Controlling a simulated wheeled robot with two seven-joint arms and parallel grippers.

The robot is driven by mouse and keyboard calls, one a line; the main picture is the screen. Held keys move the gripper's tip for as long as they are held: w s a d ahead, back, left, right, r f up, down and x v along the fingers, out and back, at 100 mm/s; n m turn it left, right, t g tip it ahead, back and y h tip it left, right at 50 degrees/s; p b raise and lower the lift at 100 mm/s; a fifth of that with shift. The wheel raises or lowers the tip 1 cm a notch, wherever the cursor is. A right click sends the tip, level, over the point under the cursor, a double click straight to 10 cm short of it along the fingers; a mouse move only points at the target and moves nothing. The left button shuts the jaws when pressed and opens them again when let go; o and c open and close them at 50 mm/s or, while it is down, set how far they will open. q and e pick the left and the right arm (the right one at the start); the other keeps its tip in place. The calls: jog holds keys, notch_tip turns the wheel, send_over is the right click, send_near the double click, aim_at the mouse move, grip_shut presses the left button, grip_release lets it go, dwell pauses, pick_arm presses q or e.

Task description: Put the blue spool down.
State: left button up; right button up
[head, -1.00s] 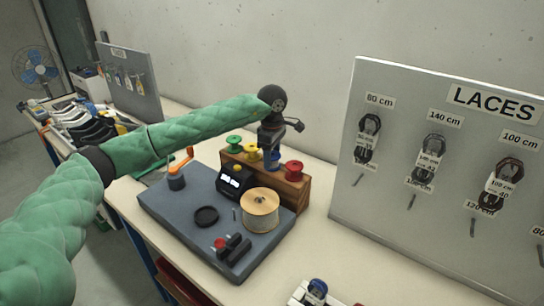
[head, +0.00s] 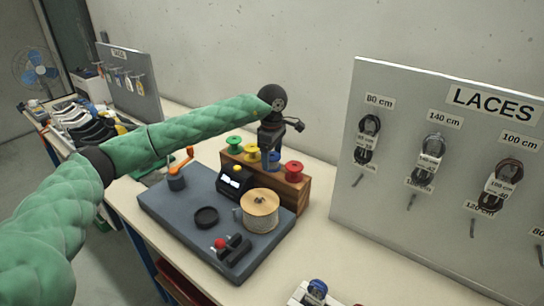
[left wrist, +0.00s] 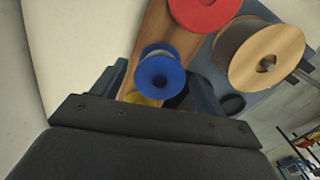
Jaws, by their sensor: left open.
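The blue spool (head: 274,161) sits at the wooden spool rack (head: 291,190), between the yellow and red spools. It shows in the left wrist view (left wrist: 160,76) with its round end facing the camera and the rack's wood behind it. My left gripper (head: 269,150) points down over the rack at the blue spool and partly hides it in the head view. Its jaws are open, with one finger on each side of the spool in the left wrist view (left wrist: 157,82). I cannot tell whether a finger touches it. My right gripper is not in view.
Green (head: 234,144), yellow (head: 252,152) and red (head: 293,171) spools stand close by on the rack. A large wooden spool (head: 260,211) is on the grey machine base (head: 180,215) in front. The LACES board (head: 420,160) stands to the right, with bare table between.

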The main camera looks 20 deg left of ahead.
aim_at(272, 156)
pick_arm(q)
notch_tip(272, 156, up, 12)
jog(key=p, duration=0.1)
jog(key=shift+f, duration=0.2)
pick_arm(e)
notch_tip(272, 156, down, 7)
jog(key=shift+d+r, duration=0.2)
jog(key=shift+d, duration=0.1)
